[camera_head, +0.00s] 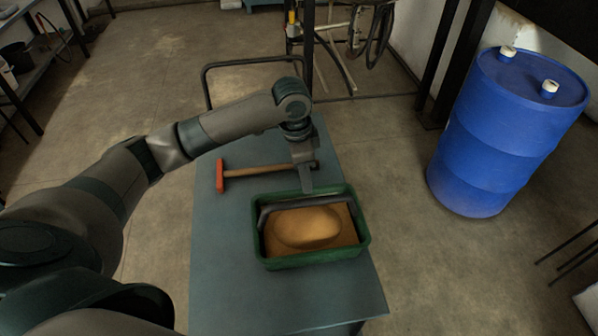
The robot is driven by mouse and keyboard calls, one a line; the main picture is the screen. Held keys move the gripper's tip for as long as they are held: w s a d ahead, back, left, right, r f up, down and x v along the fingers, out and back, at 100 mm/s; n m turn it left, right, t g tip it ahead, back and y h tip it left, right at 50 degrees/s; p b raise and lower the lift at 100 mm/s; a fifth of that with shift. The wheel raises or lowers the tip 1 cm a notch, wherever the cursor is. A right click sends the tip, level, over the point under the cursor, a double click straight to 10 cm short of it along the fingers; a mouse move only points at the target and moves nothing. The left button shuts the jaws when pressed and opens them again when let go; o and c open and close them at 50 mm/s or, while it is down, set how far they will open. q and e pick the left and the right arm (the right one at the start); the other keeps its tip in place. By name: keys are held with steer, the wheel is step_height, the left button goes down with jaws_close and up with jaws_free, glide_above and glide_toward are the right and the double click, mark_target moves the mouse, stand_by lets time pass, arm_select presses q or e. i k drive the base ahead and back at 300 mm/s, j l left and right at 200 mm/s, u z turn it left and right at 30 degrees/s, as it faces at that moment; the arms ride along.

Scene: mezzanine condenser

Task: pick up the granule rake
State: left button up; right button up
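A tool with a red crosspiece head and a brown wooden handle (258,171), which looks like the granule rake, lies across the grey-blue table behind a green tray. Its red head is at the left, and its handle's right end is partly hidden by my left gripper. My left gripper (307,188) points down over that end, close to the tray's back rim. Its fingers overlap in this view, so I cannot tell whether they are open or shut, or touch the handle. My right gripper is not in view.
The green tray (316,258) holds a tan mound (308,228) and a dark bent bar (291,205) along its back. The table (225,275) is clear at left and front. A blue drum (497,145) stands on the floor at right. A dark rail (207,88) rises behind the table.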

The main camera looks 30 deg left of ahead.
mark_target(222, 174)
steer(key=u, duration=1.2)
